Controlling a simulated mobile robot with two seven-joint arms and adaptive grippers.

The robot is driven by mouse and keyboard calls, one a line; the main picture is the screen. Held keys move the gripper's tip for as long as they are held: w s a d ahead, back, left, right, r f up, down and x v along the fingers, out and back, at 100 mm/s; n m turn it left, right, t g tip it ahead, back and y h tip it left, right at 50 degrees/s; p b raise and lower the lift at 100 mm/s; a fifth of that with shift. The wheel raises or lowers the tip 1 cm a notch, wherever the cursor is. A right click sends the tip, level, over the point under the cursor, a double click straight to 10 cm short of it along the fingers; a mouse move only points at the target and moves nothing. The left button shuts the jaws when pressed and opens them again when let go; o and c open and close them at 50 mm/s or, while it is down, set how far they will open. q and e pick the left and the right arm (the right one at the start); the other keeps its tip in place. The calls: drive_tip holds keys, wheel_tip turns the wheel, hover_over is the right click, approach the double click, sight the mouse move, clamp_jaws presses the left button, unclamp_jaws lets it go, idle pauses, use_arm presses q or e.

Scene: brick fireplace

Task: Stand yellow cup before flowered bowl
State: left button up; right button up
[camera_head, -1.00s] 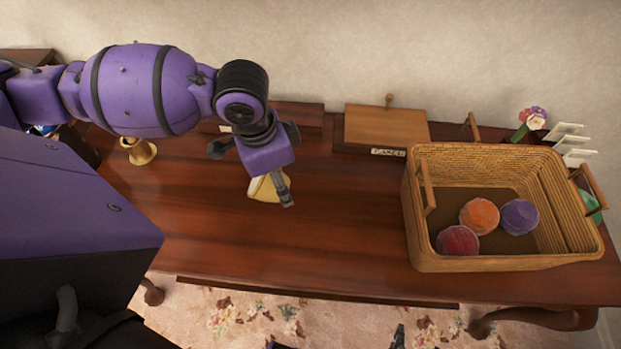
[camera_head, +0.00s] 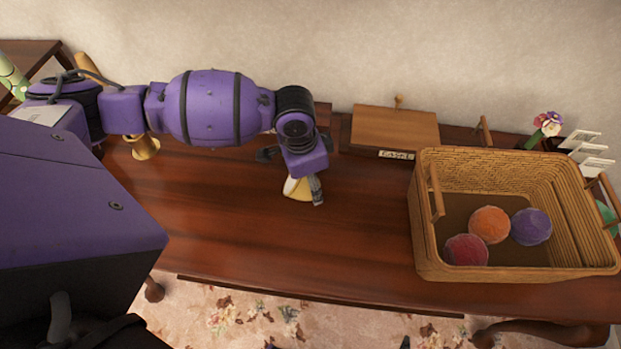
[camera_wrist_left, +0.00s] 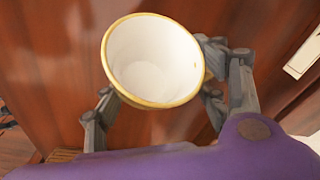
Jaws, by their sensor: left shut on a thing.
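The yellow cup (camera_head: 297,188) is in my left gripper (camera_head: 304,193), over the middle of the wooden table in the head view. The gripper is shut on it, mostly covering it from above. In the left wrist view the cup (camera_wrist_left: 153,62) shows its white inside and yellow rim, with the fingers of my left gripper (camera_wrist_left: 160,100) on both sides. I cannot tell whether the cup touches the table. I do not see a flowered bowl in either view. My right gripper is not in view.
A wicker basket (camera_head: 510,271) with orange, purple and red balls stands on the right of the table (camera_head: 250,235). A wooden box (camera_head: 394,130) is at the back, and a brass bell-like object (camera_head: 143,148) at the left. The table's front middle is clear.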

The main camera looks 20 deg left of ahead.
use_arm(q)
drive_tip(key=o, duration=1.3)
